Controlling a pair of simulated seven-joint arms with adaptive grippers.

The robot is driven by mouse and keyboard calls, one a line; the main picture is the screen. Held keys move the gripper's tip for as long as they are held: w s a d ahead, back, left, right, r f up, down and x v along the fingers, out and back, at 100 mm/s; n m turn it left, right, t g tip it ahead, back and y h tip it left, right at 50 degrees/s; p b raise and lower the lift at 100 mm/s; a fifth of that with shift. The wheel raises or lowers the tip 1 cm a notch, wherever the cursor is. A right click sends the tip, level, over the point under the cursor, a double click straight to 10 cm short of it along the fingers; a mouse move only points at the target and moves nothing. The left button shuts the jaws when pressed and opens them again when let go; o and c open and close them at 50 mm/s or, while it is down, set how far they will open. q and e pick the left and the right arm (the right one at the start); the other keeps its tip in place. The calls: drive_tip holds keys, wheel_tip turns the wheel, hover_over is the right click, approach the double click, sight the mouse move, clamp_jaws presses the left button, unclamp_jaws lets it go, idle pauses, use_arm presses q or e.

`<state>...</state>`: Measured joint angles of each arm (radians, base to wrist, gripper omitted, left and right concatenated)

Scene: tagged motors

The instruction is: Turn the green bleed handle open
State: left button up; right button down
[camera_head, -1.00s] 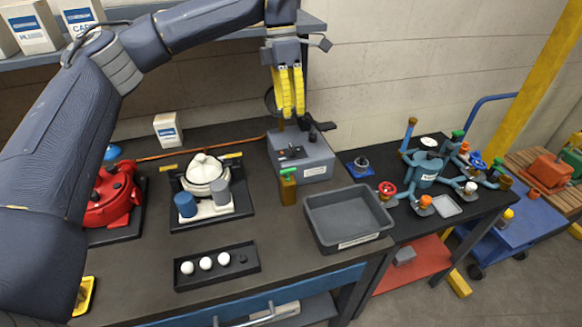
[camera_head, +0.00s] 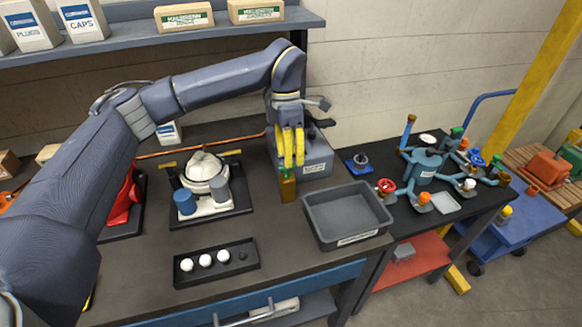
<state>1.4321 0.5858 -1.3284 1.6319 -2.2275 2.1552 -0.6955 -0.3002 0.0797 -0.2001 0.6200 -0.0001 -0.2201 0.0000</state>
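A small brown block (camera_head: 288,189) with a green handle-like top (camera_head: 284,172) stands on the dark bench, in front of a grey box. My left gripper (camera_head: 293,164) has yellow fingers pointing down just over this block. The fingers partly cover the green top, and I cannot tell whether they touch it or how far apart they are. Other green parts show on the blue-grey manifold at the right: a green cap (camera_head: 456,132) at its back and a green handle (camera_head: 496,160) at its right. My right gripper is not in view.
A grey bin (camera_head: 346,244) stands right of the block. A white-domed unit (camera_head: 203,168) with blue and grey cylinders is to the left. A black tray (camera_head: 216,285) with white balls lies in front. A grey box (camera_head: 316,170) stands behind the gripper.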

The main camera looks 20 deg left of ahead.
sight(287, 172)
use_arm(q)
drive_tip(key=shift+s+d+f, duration=0.1)
drive_tip(key=shift+s+f, duration=0.05)
drive_tip(key=shift+f, duration=0.8)
drive_tip(key=shift+s+d+f, duration=0.1)
drive_tip(key=shift+s+f, duration=0.05)
drive_tip(key=shift+f, duration=0.75)
drive_tip(key=shift+c, duration=0.3)
clamp_jaws()
